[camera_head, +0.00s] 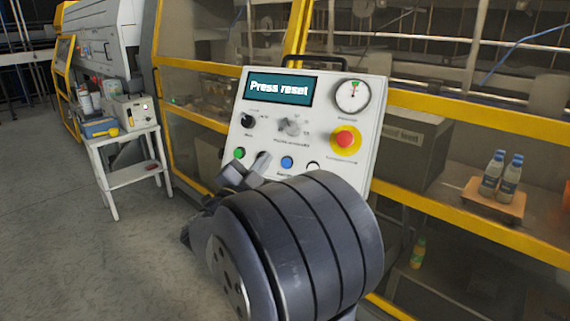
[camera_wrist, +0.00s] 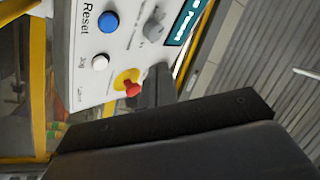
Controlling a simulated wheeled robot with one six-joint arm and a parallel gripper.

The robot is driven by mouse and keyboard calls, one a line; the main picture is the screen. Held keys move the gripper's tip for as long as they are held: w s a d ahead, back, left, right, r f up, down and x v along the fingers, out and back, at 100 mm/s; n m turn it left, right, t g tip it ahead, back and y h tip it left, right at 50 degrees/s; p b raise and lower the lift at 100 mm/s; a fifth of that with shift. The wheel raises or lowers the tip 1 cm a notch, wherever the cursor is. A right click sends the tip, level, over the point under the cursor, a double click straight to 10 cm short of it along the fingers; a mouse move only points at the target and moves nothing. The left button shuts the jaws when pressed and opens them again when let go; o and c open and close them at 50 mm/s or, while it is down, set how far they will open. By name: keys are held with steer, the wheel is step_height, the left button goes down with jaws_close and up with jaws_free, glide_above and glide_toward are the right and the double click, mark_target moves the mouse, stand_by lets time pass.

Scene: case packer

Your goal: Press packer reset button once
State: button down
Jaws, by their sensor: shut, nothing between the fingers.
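The control panel (camera_head: 316,115) is a white tilted box whose screen (camera_head: 280,88) reads "Press reset". Its blue button (camera_head: 287,162) sits in the lower row; in the wrist view the blue button (camera_wrist: 108,21) is labelled "Reset". My gripper (camera_head: 250,168) is shut and empty in front of the panel's lower left part, near the green button (camera_head: 239,153). It appears left of the blue button. In the wrist view my gripper (camera_wrist: 158,85) shows as dark fingers near the red stop knob. I cannot tell its exact gap to the panel.
A red stop knob (camera_head: 345,138) on a yellow ring, a white button (camera_head: 313,167), black and grey knobs and a gauge (camera_head: 352,95) are also on the panel. Yellow-framed machine guards stand behind. A white side table (camera_head: 128,143) stands left; open floor lies left.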

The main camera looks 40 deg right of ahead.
mark_target(286, 163)
steer(key=shift+w+d+f+b, duration=0.5)
steer(key=shift+d+f, duration=0.25)
steer(key=shift+d, duration=0.4)
steer(key=shift+w+d+f+b, duration=0.5)
steer(key=shift+d+f, duration=0.2)
steer(key=shift+d, duration=0.4)
steer(key=shift+w+d+f+b, duration=0.5)
steer(key=shift+d+f, duration=0.25)
steer(key=shift+d, duration=0.4)
steer(key=shift+d+f, duration=0.1)
steer(key=shift+w+d+f+b, duration=0.1)
steer(key=shift+w+d+b, duration=0.05)
steer(key=shift+d+b, duration=0.2)
steer(key=shift+w+d+f+b, duration=0.15)
steer(key=shift+d+f+b, duration=0.05)
steer(key=shift+b, duration=0.2)
steer(key=shift+s+a+r, duration=0.25)
steer(key=shift+a+r, duration=0.15)
steer(key=shift+a, duration=0.2)
stand_by(0.3)
